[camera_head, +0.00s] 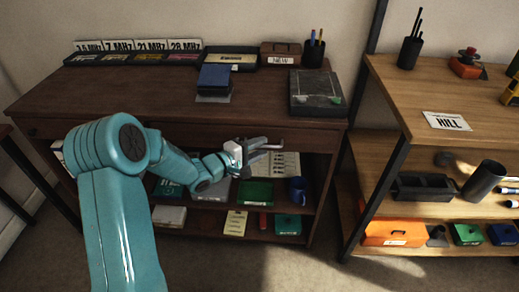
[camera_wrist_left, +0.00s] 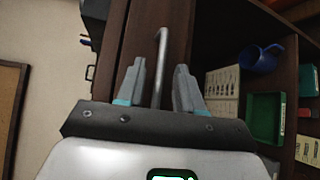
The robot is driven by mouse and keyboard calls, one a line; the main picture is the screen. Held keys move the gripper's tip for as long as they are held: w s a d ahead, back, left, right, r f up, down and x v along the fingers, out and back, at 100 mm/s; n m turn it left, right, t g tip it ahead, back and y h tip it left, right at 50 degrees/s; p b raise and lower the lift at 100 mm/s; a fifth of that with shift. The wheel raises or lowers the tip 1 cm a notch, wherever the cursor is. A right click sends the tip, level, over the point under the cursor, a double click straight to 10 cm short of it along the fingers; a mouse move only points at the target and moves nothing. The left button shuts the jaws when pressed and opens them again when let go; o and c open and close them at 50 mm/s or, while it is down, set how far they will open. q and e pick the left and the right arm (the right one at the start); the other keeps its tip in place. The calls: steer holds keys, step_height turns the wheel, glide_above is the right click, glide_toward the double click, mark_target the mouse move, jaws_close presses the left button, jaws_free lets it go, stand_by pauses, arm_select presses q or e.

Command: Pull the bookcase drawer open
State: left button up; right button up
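The brown bookcase (camera_head: 130,91) stands at the left, with its drawer front just under the top board. In the left wrist view the drawer front (camera_wrist_left: 178,30) is a reddish-brown panel carrying a grey bar handle (camera_wrist_left: 159,62). My left gripper (camera_head: 268,145) is in front of the bookcase at drawer height; it also shows in the left wrist view (camera_wrist_left: 159,88). Its fingers are open, one on each side of the bar, with gaps visible. The drawer looks shut, though my arm hides part of its front in the head view. My right gripper is not in view.
Shelves below the drawer hold a green tray (camera_head: 256,192), a blue mug (camera_head: 297,190) and a ringed notebook (camera_head: 280,165). A black box (camera_head: 315,90) and pen cup (camera_head: 314,53) stand on top. A lighter shelf unit (camera_head: 410,98) stands at the right. Floor in front is clear.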

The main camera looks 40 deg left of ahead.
arm_select(q)
steer(key=shift+w, duration=0.3)
steer(key=shift+d, duration=0.1)
jaws_close()
